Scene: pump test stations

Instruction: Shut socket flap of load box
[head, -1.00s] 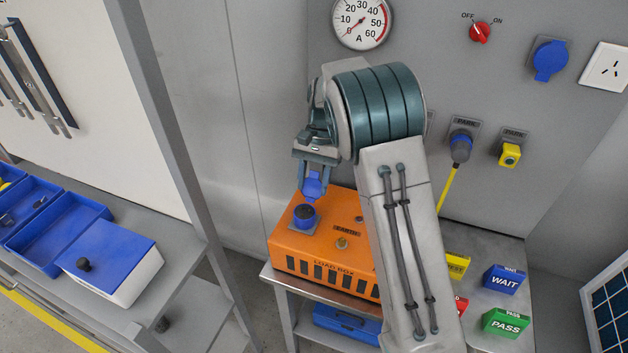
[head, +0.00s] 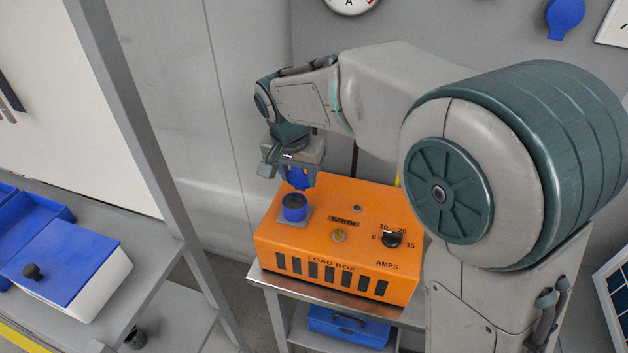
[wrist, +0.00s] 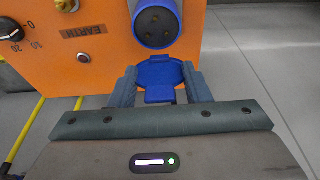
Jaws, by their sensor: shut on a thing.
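The orange load box (head: 345,235) stands on a metal table. Its round blue socket (head: 294,208) is at the top left, and its dark face with contact holes shows uncovered in the wrist view (wrist: 155,22). The blue socket flap (head: 299,178) stands up open at the socket's back edge. My gripper (wrist: 161,88) is shut on the flap, with one finger on each side of it; in the head view it is above and behind the socket. The flap's hinge is hard to make out.
The load box also carries an amps knob (head: 392,239) and a brass earth terminal (head: 339,236). A blue case (head: 348,326) lies on the shelf below. A grey post (head: 130,130) and a bench with a blue-lidded box (head: 62,262) are at left.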

